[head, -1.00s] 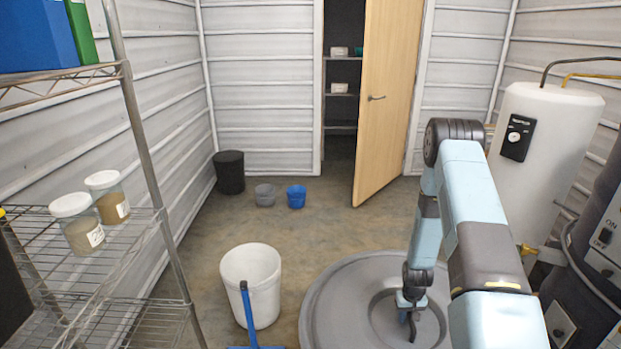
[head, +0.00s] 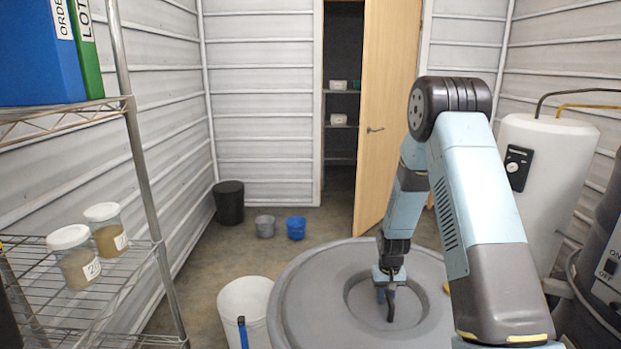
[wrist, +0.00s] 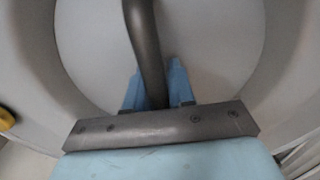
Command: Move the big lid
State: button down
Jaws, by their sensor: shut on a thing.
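The big lid (head: 310,290) is a wide round grey disc with a recessed centre, at the lower middle of the head view. My gripper (head: 390,295) reaches down into the recess and is shut on the lid's dark curved handle. In the wrist view the handle (wrist: 145,45) runs between the blue fingers of my gripper (wrist: 158,85), with the pale lid (wrist: 90,50) behind it. The lid looks roughly level. What lies beneath it is hidden.
A white bucket (head: 245,300) stands left of the lid, partly covered by its edge in the picture. A wire shelf (head: 90,290) with jars is at left. A white tank (head: 545,180) stands at right. A wooden door (head: 385,110) is open behind.

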jog(key=shift+w+a+r, duration=0.1)
jog(key=shift+a+r, duration=0.05)
jog(key=shift+r, duration=0.2)
jog(key=shift+f, duration=0.1)
jog(key=s+d+f, duration=0.3)
jog(key=d+f, duration=0.1)
jog(key=f, duration=0.5)
jog(key=s+d+f, duration=0.4)
jog(key=f, duration=0.6)
jog(key=s+d+f, duration=0.4)
jog(key=f, duration=0.6)
jog(key=shift+s+d, duration=0.15)
jog(key=shift+d, duration=0.05)
jog(key=shift+f, duration=4.85)
jog(key=shift+f, duration=0.15)
jog(key=c, duration=1)
grip_release()
